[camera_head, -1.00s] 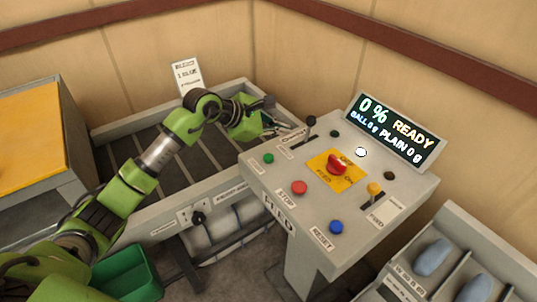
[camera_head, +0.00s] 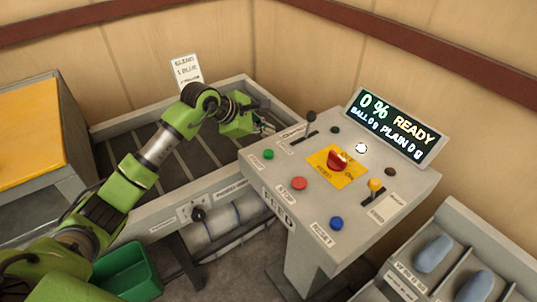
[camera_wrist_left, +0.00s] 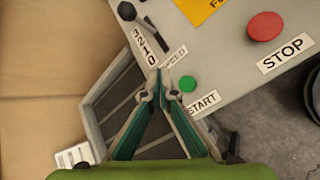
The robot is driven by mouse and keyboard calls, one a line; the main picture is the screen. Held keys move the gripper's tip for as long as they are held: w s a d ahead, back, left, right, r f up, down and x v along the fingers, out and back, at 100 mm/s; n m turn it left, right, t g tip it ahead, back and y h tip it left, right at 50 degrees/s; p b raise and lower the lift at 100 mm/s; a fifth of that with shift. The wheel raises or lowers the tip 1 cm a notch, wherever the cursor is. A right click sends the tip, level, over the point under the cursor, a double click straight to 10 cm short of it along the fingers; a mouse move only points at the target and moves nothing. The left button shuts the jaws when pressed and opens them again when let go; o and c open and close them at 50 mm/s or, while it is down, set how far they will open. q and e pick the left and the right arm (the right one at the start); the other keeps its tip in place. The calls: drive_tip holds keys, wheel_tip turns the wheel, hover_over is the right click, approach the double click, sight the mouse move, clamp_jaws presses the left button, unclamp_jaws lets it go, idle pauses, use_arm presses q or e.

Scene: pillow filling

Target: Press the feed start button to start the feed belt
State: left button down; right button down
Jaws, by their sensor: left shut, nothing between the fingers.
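The green start button (camera_head: 267,154) sits on the left side of the sloped grey console top, with a START label beside it. It also shows in the left wrist view (camera_wrist_left: 187,83), just right of the fingertips. My left gripper (camera_head: 266,127) is above the console's back left edge, beyond the button in the head view. In the left wrist view its two fingers (camera_wrist_left: 158,76) meet at the tips, shut and empty. The tips appear apart from the button, though their height is hard to tell. My right gripper is not in view.
A black-knobbed speed lever (camera_head: 311,117) stands near the left gripper. A red stop button (camera_head: 299,183), a blue button (camera_head: 336,223) and a red switch on a yellow plate (camera_head: 352,177) share the console. The display (camera_head: 396,128) reads READY. The slatted feed bed (camera_head: 120,151) lies left.

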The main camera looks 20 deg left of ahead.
sight(272, 151)
use_arm(q)
wheel_tip(272, 151, down, 6)
drive_tip(key=b, duration=0.3)
idle(0.7)
drive_tip(key=shift+f+b, duration=0.1)
drive_tip(key=shift+b, duration=0.2)
idle(0.3)
drive_tip(key=shift+f+b, duration=0.3)
drive_tip(key=shift+b, duration=0.2)
drive_tip(key=shift+f+b, duration=0.6)
idle(0.6)
idle(0.3)
drive_tip(key=shift+r+p, duration=0.4)
drive_tip(key=shift+r, duration=0.55)
